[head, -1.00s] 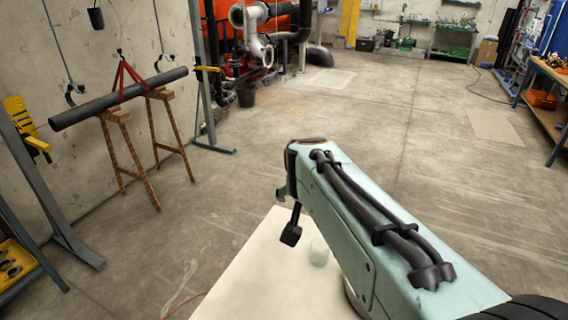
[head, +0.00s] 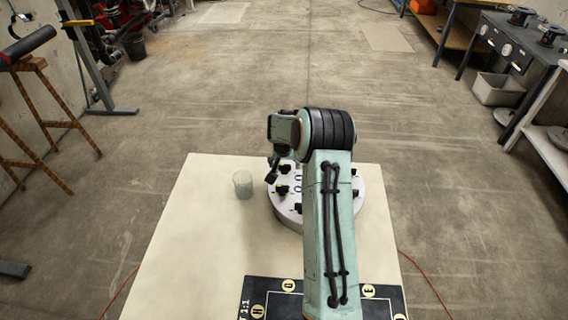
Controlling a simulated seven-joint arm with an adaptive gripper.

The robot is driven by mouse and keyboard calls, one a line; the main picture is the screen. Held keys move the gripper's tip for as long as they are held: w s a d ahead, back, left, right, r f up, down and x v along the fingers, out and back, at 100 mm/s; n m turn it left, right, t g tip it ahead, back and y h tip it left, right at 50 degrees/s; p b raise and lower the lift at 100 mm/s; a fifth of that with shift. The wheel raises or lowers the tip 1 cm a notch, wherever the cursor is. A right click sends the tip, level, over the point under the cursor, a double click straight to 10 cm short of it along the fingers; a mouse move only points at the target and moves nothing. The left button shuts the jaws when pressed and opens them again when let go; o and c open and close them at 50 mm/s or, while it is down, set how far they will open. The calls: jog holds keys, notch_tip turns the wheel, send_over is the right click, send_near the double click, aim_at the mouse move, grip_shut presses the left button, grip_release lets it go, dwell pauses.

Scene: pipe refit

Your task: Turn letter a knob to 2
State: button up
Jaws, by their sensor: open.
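A round white panel (head: 291,218) with several black knobs lies on the pale table in the head view. One dark knob (head: 282,190) shows at its left side. My arm covers much of the panel, and the markings on it are too small to read, so I cannot tell which knob is letter a or where it points. My gripper (head: 271,176) is over the panel's upper left edge and looks open and empty. I cannot tell whether it touches a knob.
A clear cup (head: 243,185) stands on the table (head: 190,235) left of the panel. A black board with lettered circles (head: 262,290) lies at the table's near edge. The table's left part is bare. Workbenches (head: 520,45) stand at the right.

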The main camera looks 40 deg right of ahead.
jog(key=shift+f, duration=0.15)
jog(key=c, duration=1.1)
jog(key=shift+c, duration=0.2)
jog(key=shift+m, duration=0.3)
jog(key=m+g, duration=0.1)
jog(key=m, duration=0.1)
jog(key=m+h, duration=0.1)
jog(key=m, duration=0.1)
jog(key=shift+w+m+g, duration=0.15)
jog(key=shift+m+g, duration=0.15)
jog(key=shift+g, duration=0.1)
jog(key=m+g, duration=0.1)
jog(key=m, duration=0.3)
jog(key=shift+m+g, duration=0.3)
jog(key=shift+g, duration=0.1)
jog(key=m, duration=0.2)
jog(key=m+g, duration=0.1)
jog(key=m, duration=0.1)
jog(key=shift+w+m+g, duration=0.1)
jog(key=shift+m+g, duration=0.2)
jog(key=shift+m+g+y, duration=0.6)
jog(key=shift+m+g, duration=0.2)
jog(key=shift+m, duration=1.4)
